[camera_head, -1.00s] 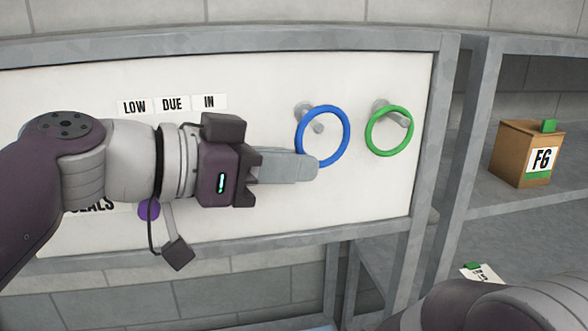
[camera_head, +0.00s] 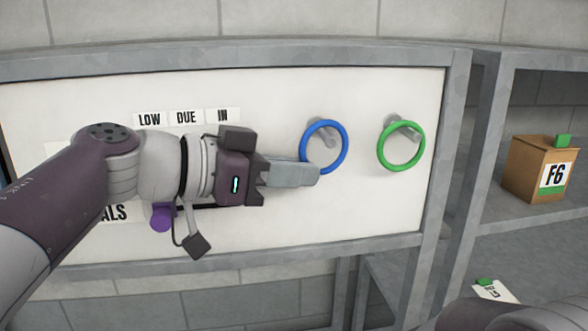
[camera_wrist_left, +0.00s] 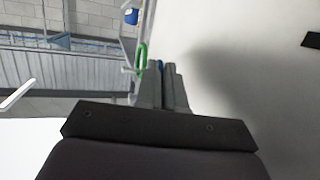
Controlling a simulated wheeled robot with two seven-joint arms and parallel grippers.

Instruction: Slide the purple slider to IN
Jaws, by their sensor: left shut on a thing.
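The purple slider (camera_head: 162,217) is on the white board, below my left forearm and left of the column under the IN label (camera_head: 222,116). A dark slot runs right from it, partly hidden by my arm. My left gripper (camera_head: 312,175) is away to the right of the slider, shut at the lower left of the blue ring (camera_head: 340,164). The ring is around or in front of its peg; I cannot tell which. A bit of blue shows at the fingertips in the left wrist view (camera_wrist_left: 160,65). My right gripper is out of view.
LOW (camera_head: 150,119) and DUE (camera_head: 186,117) labels stand left of IN. A green ring (camera_head: 421,150) hangs on a peg to the right. My right arm shows at bottom right.

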